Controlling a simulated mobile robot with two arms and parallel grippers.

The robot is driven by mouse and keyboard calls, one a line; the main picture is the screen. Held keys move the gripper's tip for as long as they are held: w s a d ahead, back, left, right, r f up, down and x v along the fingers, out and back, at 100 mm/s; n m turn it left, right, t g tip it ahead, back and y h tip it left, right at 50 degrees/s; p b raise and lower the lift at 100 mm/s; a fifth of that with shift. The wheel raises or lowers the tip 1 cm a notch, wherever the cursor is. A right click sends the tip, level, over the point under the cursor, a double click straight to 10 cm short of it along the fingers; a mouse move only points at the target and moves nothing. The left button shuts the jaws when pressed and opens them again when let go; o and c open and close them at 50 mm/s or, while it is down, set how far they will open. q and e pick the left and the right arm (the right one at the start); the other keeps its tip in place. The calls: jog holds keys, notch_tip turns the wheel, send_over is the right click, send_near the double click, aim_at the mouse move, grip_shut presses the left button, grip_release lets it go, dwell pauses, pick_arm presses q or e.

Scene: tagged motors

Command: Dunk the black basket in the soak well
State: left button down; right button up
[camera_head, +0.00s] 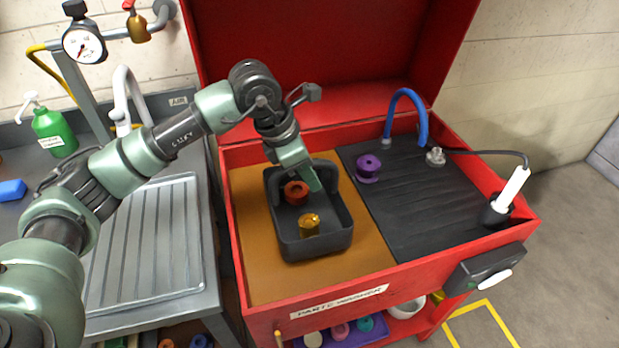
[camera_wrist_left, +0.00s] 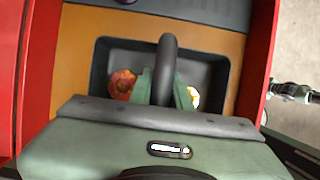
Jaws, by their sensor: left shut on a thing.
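The black basket (camera_head: 318,246) is in the left part of the red parts washer, over the brown surface of the soak well (camera_head: 258,270). It looks level. A red-orange part (camera_head: 295,192) and a yellow part (camera_head: 309,224) are inside it. My left gripper (camera_head: 312,180) comes down from above and is shut on the basket's arched handle. In the left wrist view the handle (camera_wrist_left: 168,58) passes between the fingers, and the basket (camera_wrist_left: 207,58) shows below, with brown around it. I cannot tell how deep the basket's bottom is.
A dark ribbed drainboard (camera_head: 410,210) fills the washer's right side, with a purple spool-like part (camera_head: 368,167) and a blue spout (camera_head: 408,98). The red rim (camera_head: 345,284) and raised lid (camera_head: 320,50) bound the well. A grey sink unit (camera_head: 150,240) stands left.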

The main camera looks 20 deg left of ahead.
pick_arm(q)
notch_tip(320, 180, up, 2)
jog(key=shift+p, duration=0.35)
jog(key=shift+r+p, duration=0.75)
jog(key=shift+r, duration=0.55)
jog(key=shift+r+p, duration=1.05)
jog(key=shift+r, duration=1.45)
jog(key=shift+f, duration=0.1)
